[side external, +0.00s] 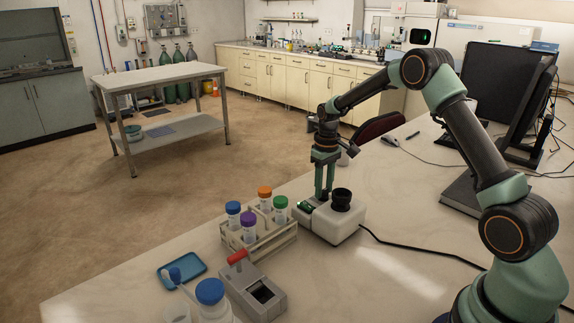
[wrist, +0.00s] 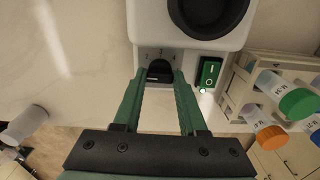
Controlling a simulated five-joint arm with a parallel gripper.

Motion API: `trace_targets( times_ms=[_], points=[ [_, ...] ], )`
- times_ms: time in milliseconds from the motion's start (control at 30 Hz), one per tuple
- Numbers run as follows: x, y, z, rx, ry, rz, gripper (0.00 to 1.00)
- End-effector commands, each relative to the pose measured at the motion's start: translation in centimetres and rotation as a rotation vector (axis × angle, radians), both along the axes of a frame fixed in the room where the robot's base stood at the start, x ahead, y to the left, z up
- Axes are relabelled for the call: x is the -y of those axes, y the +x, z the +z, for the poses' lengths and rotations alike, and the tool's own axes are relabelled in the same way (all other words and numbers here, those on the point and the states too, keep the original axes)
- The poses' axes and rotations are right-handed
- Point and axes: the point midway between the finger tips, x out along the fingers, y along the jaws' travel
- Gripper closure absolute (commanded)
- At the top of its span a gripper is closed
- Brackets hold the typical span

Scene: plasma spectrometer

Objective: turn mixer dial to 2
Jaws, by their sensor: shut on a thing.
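The white mixer (side external: 335,222) stands on the bench with a black round cup (side external: 342,198) on top. In the wrist view, its black dial (wrist: 159,69) is on the white face (wrist: 175,40) below the cup. A green rocker switch (wrist: 208,74) sits just right of the right finger.
A tube rack (side external: 262,238) with several colour-capped tubes stands close to the mixer. A grey device with a red handle (side external: 250,288), a blue tray (side external: 181,269) and a blue-capped bottle (side external: 210,294) are nearer the front. A black cable (side external: 415,250) runs from the mixer.

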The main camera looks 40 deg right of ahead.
Motion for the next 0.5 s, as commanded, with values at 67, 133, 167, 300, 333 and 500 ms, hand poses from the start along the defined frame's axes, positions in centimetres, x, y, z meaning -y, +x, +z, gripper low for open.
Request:
trace_targets(
  times_ms=[67,133,167,300,333,500],
  points=[
    [-0.04,0.07,0.19,0.002,0.000,-0.073,1.00],
    [-0.04,0.08,0.19,0.002,0.000,-0.139,1.00],
    [-0.04,0.08,0.19,0.002,0.000,-0.168,1.00],
    [-0.04,0.09,0.21,0.002,0.000,-0.299,1.00],
    [-0.04,0.09,0.21,0.002,0.000,-0.327,1.00],
    [-0.03,0.10,0.23,0.003,-0.001,-0.472,1.00]
  ],
)
